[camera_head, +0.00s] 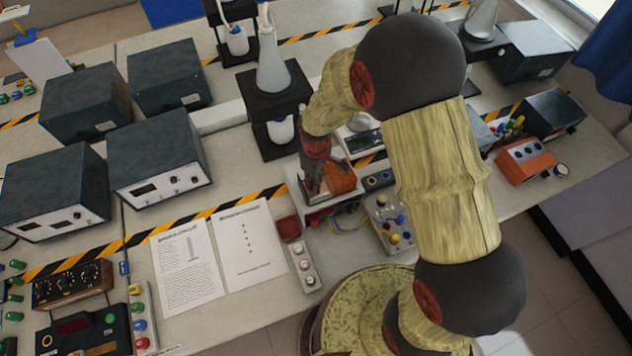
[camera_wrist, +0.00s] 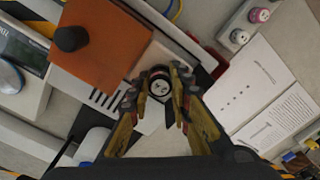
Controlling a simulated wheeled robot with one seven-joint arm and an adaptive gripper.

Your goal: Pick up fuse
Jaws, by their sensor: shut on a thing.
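My gripper (camera_wrist: 158,92) is shut on a small round-ended piece, which I take to be the fuse (camera_wrist: 160,87). In the wrist view its pale round end with a dark mark shows between the fingertips, and the rest of it is hidden. In the head view my gripper (camera_head: 314,186) points down at a white-fronted device with an orange panel (camera_head: 342,178). The fuse cannot be made out there. I cannot tell whether the fuse still touches the device.
The orange panel with a black knob (camera_wrist: 100,40) is close beside the fingers. Printed sheets (camera_head: 215,258) lie left of the device. A strip of round buttons (camera_head: 304,264) stands in front. Dark instrument boxes (camera_head: 158,155) and stands with flasks (camera_head: 272,75) crowd the bench behind.

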